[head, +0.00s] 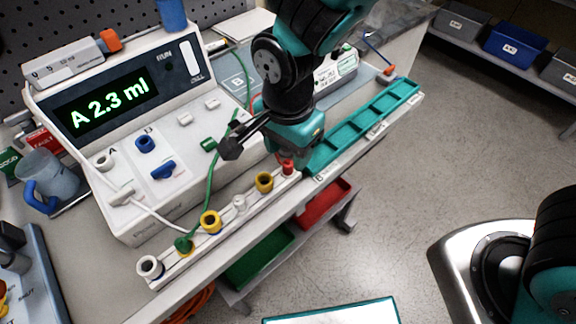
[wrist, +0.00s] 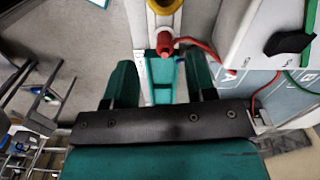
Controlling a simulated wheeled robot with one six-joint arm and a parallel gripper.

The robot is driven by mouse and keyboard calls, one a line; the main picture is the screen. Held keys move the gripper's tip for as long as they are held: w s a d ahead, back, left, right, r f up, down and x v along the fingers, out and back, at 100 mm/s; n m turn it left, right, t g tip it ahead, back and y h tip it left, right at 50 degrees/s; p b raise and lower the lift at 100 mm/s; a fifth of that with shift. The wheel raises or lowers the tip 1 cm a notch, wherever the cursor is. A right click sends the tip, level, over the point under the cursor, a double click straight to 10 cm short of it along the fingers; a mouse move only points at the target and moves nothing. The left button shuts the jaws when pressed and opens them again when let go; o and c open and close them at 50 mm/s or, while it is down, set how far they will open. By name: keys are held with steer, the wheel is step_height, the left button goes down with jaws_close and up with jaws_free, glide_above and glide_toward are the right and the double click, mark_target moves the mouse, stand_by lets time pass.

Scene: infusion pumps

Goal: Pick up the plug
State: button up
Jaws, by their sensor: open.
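A red plug (wrist: 165,42) with a red cable shows in the wrist view, at the end of the pale rail, ahead of the gap between my fingers. In the head view a small red piece (head: 287,168) shows at that end of the rail, just below my gripper (head: 293,155). My gripper is open, with its two teal fingers apart in the wrist view (wrist: 160,75), and nothing shows held between them. A green plug (head: 184,243) with a green cable sits at the near part of the rail. I cannot tell which plug is meant.
The white rail (head: 222,226) carries several coloured sockets along the table's front edge. The pump (head: 130,110) reads "A 2.3 ml". A teal compartment tray (head: 350,125) lies right of my gripper. An orange plug (head: 388,73) lies behind it. Red (head: 322,205) and green bins (head: 258,258) sit below.

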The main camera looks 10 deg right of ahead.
mark_target(288, 163)
steer(key=f, duration=0.3)
steer(key=f+p, duration=0.1)
steer(key=f, duration=0.1)
steer(key=shift+w+f, duration=0.1)
steer(key=shift+w, duration=0.2)
steer(key=shift+c, duration=0.2)
jaws_close()
